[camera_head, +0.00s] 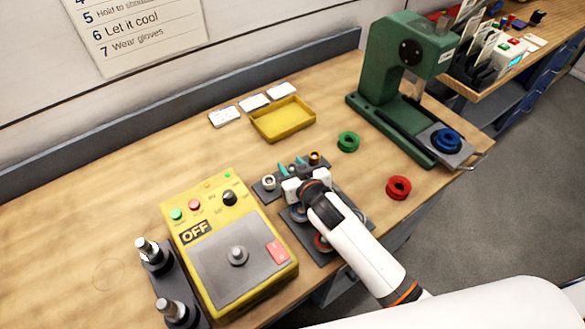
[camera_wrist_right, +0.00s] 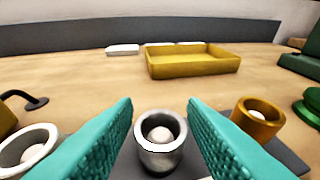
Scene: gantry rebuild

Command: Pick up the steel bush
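The steel bush (camera_wrist_right: 160,150) is a grey metal ring on a pale peg, upright, in the middle of the right wrist view. My right gripper (camera_wrist_right: 160,108) is open, with one teal finger on each side of the bush and a visible gap to it. In the head view my right gripper (camera_head: 291,166) is over the small dark bush holder, and its fingers and body hide the steel bush. A whitish bush (camera_wrist_right: 28,150) stands to the left and a brass bush (camera_wrist_right: 258,118) to the right. My left gripper is not in view.
A yellow tray (camera_head: 283,120) lies behind the holder. A yellow control box (camera_head: 237,255) reading OFF stands to the left. A green press (camera_head: 400,75) stands at the back right. Green (camera_head: 348,141) and red (camera_head: 398,188) rings lie on the bench.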

